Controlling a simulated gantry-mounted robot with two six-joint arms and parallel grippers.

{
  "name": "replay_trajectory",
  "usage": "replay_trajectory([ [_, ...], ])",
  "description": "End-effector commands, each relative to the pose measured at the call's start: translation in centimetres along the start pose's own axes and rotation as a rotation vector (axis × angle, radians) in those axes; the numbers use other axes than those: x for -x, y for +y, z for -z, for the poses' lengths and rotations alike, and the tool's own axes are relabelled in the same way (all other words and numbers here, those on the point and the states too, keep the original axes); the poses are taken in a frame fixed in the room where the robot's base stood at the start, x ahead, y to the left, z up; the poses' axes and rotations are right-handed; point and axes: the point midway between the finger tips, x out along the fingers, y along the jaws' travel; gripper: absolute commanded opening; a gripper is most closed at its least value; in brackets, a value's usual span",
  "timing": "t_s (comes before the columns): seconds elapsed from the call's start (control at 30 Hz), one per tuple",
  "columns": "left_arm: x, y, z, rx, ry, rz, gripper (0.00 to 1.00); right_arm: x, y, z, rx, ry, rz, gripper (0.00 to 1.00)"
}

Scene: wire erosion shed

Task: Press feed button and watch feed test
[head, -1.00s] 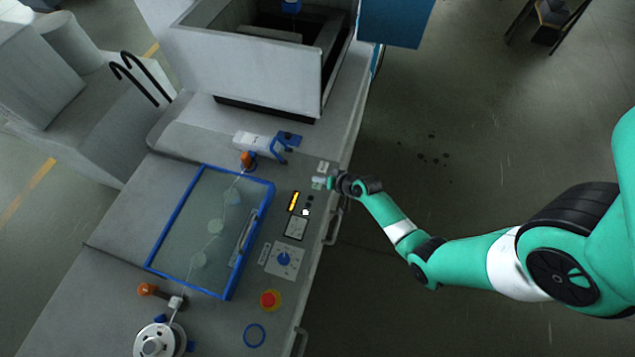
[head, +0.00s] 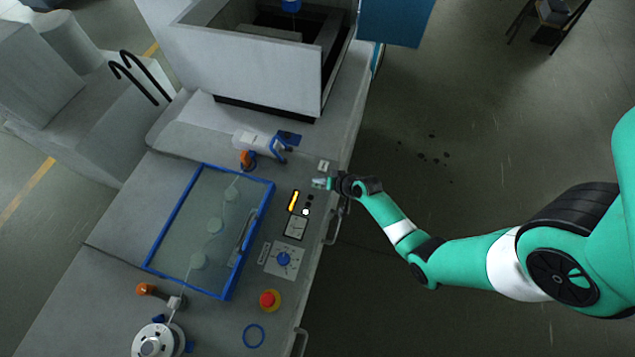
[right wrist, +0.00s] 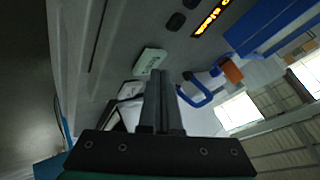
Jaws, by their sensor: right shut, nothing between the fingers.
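My right gripper (head: 320,183) is shut and empty, low over the right edge of the grey control panel (head: 240,325). In the right wrist view its closed fingers (right wrist: 160,95) point at a pale green block (right wrist: 150,61), which may be the feed button. I cannot tell whether they touch it. A wire spool (head: 155,340) is at the lower left. Its wire runs over pale rollers (head: 215,225) under a blue-framed clear cover (head: 163,232). My left gripper is not in view.
An amber display (head: 293,201), dark indicators with one lit white (head: 305,212), a gauge (head: 296,228), a blue dial (head: 284,259) and a red stop button (head: 269,300) line the panel. A blue bracket (head: 280,149) stands behind. Open floor lies to the right.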

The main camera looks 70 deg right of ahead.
Motion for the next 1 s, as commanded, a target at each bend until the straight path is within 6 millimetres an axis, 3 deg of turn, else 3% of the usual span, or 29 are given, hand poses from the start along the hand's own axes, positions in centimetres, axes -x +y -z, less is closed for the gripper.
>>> replay_trajectory([
  [1.0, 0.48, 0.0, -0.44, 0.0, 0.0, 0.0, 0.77, -0.52, 0.36, -0.35, 0.0, 0.001, 0.0, 0.0],
])
